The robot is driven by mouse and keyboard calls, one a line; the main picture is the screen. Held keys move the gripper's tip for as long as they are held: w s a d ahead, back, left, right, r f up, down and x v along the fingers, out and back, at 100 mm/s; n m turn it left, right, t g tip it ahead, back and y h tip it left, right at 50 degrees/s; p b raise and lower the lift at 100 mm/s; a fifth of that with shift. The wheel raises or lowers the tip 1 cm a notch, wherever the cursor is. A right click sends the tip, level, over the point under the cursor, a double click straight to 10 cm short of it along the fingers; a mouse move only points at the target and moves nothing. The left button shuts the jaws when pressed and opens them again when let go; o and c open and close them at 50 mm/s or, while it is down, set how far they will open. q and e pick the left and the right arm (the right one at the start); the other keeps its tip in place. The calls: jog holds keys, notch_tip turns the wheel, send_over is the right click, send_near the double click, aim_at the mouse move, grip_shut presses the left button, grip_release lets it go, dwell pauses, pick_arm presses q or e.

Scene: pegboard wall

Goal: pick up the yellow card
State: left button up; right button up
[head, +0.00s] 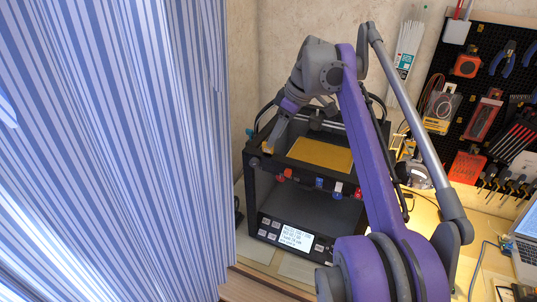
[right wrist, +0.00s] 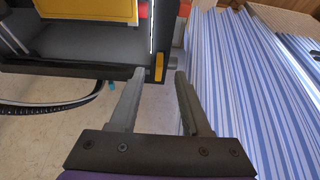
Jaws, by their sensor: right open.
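A small flat yellow piece, which looks like the yellow card (right wrist: 159,67), lies on the dark top edge of the printer in the right wrist view. My right gripper (right wrist: 159,73) is open, with its fingertips on either side of this piece, and nothing is held. In the head view my right gripper (head: 268,147) is at the printer's front left top corner; the small piece is hard to make out there. A larger yellow sheet (head: 320,154) lies inside the printer's open top, and its edge shows in the right wrist view (right wrist: 90,8). My left gripper is not in view.
The black printer (head: 256,196) has red, blue and white clips along its front and a lit screen (head: 295,236). A blue-striped curtain (head: 120,150) hangs close on the left. A pegboard with tools (head: 470,100) and a laptop (head: 527,245) are at the right.

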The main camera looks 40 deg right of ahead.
aim_at(268, 151)
jog(key=x, duration=0.4)
jog(key=shift+w+a+r, duration=0.15)
jog(key=shift+w, duration=0.25)
jog(key=shift+f, duration=0.4)
jog(key=shift+w, duration=0.1)
grip_shut()
